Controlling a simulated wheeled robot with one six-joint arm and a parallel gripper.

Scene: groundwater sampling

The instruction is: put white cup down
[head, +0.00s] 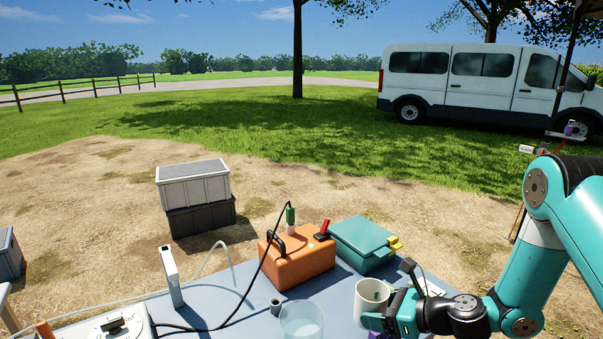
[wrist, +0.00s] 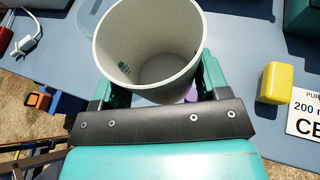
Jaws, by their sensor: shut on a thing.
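The white cup (head: 371,299) is upright at the right front of the blue-grey table (head: 345,283) in the head view. My gripper (head: 385,314) is shut on it from the right side. In the wrist view the cup (wrist: 148,45) fills the upper middle, its mouth open to the camera, with a small dark green mark on its inner wall. The dark green fingers of my gripper (wrist: 155,88) lie on either side of it. I cannot tell whether the cup's base touches the table.
A clear beaker (head: 302,321) stands left of the cup. Behind are an orange box (head: 297,262) and a teal case (head: 362,243). A yellow block (wrist: 275,83) and a white label card (wrist: 305,113) lie to the right in the wrist view. A white control box (head: 108,325) is front left.

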